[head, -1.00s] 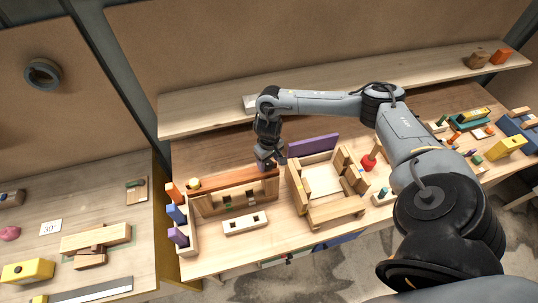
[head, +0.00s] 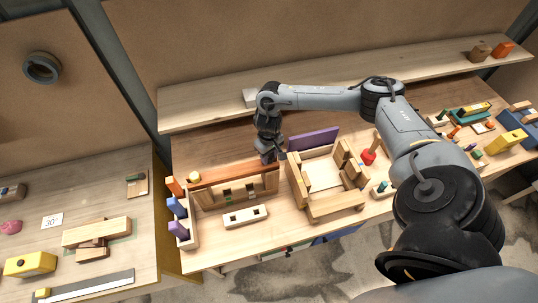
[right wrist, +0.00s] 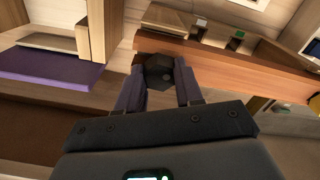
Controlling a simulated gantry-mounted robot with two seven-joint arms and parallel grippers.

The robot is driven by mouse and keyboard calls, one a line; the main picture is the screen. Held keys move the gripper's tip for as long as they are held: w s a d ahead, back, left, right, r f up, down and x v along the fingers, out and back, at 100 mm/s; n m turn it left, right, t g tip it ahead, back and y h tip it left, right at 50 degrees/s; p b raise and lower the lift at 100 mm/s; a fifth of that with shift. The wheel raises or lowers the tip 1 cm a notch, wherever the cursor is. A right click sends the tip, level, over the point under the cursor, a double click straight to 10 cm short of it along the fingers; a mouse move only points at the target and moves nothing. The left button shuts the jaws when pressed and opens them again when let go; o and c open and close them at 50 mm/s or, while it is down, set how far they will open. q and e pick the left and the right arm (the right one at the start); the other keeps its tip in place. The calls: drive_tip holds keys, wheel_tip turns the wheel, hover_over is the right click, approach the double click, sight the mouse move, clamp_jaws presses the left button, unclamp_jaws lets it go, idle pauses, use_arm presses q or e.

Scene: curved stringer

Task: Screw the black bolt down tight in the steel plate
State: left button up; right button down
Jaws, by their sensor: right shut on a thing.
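My right gripper (head: 268,158) is at the right end of a long reddish-brown wooden beam (head: 232,174). In the right wrist view its two dark fingers (right wrist: 160,88) are shut on a black, faceted piece that looks like the head of the black bolt (right wrist: 159,68). The bolt head sits beside the edge of the beam (right wrist: 225,54). The bolt's shank is hidden, and I cannot make out the steel plate in either view. My left gripper is not in view.
An open wooden frame (head: 312,207) stands just right of the gripper, with a purple board (head: 314,139) behind it. A pale block with square holes (head: 246,216) lies in front of the beam. A rack of coloured blocks (head: 191,232) stands at the left.

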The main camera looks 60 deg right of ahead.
drive_tip(key=m+p, duration=0.2)
drive_tip(key=p, duration=0.1)
drive_tip(key=m+p, duration=0.2)
drive_tip(key=p, duration=0.1)
drive_tip(key=shift+s+r, duration=0.15)
drive_tip(key=shift+r, duration=0.2)
drive_tip(key=shift+f+m+b, duration=0.55)
drive_tip(key=shift+m+b, duration=0.1)
drive_tip(key=shift+m, duration=0.05)
drive_tip(key=c, duration=1.8)
unclamp_jaws()
drive_tip(key=shift+d+m, duration=0.15)
drive_tip(key=shift+m, duration=1.05)
drive_tip(key=shift+c, duration=0.2)
drive_tip(key=o, duration=1.3)
drive_tip(key=shift+c, duration=0.2)
drive_tip(key=shift+r, duration=0.1)
